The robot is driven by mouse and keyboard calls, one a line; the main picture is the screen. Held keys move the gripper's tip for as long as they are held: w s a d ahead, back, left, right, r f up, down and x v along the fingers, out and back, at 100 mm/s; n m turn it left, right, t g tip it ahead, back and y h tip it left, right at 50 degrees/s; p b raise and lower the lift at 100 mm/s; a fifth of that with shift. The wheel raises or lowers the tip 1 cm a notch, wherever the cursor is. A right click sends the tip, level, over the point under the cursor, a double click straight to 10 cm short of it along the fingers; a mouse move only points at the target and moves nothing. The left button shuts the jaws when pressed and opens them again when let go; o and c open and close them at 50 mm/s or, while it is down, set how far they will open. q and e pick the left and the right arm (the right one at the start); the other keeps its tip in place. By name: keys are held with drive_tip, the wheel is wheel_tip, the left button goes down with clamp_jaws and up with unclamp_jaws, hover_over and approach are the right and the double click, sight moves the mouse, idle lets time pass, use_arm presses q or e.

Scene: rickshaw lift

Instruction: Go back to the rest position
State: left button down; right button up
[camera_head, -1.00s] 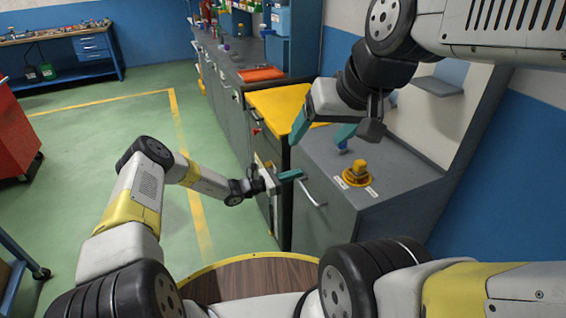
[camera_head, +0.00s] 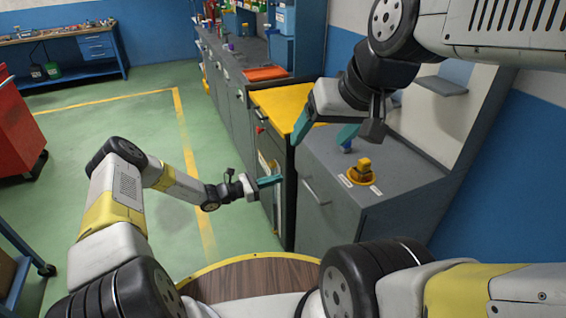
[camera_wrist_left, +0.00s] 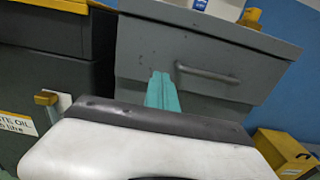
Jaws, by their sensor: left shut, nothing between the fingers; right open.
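My left gripper (camera_head: 268,181) is shut and empty, its teal fingers together in front of the grey cabinet (camera_head: 325,215). In the left wrist view its fingers (camera_wrist_left: 162,92) appear before the cabinet's drawer front and metal handle (camera_wrist_left: 208,75). My right gripper (camera_head: 324,130) is open, its teal fingers spread above the cabinet top near the yellow bench surface. The fingers appear to hold nothing.
A yellow knob (camera_head: 361,172) and a small blue object (camera_head: 346,147) stand on the cabinet top. A yellow-topped unit (camera_head: 285,103) adjoins the cabinet. A red cabinet (camera_head: 18,140) stands at left. The green floor (camera_head: 110,130) between is open.

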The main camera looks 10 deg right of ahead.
use_arm(q)
drive_tip(key=s+a+r+m+g+y, duration=0.25)
drive_tip(key=s+r+m, duration=0.2)
drive_tip(key=r, duration=0.35)
drive_tip(key=s+a+r+m+g+y, duration=0.1)
drive_tip(key=s+a+r+m+y, duration=0.3)
drive_tip(key=r, duration=0.4)
drive_tip(key=s+a+r+m+g+y, duration=0.2)
drive_tip(key=s+a+r+m, duration=0.1)
drive_tip(key=s+r+m, duration=0.4)
drive_tip(key=s+a+r+m+t+y, duration=0.6)
drive_tip(key=s+a+r, duration=0.8)
drive_tip(key=s, duration=0.3)
drive_tip(key=shift+s+r+t+y, duration=0.3)
drive_tip(key=shift+r+t, duration=0.25)
drive_tip(key=shift+r, duration=0.35)
